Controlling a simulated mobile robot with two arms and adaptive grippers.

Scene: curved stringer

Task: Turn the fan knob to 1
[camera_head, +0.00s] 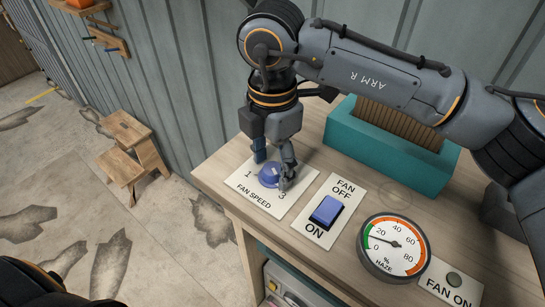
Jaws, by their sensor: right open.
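The blue fan knob (268,177) sits on the white "FAN SPEED" plate (259,203) near the left corner of the table. The plate shows a 1 left of the knob and a 3 at its lower right; any other number is hidden, and I cannot tell where the knob points. My right gripper (273,168) points down at the knob, its fingers apart. One finger is behind the knob and the other is at its right side, partly covering it. I cannot tell whether they touch it. My left gripper is not in view.
Right of the plate are a blue fan rocker switch (327,211), a haze gauge (394,246) reading near 20, and a dark "FAN ON" lamp (454,279). A teal box (385,152) stands behind. A wooden step stool (131,152) is on the floor at left.

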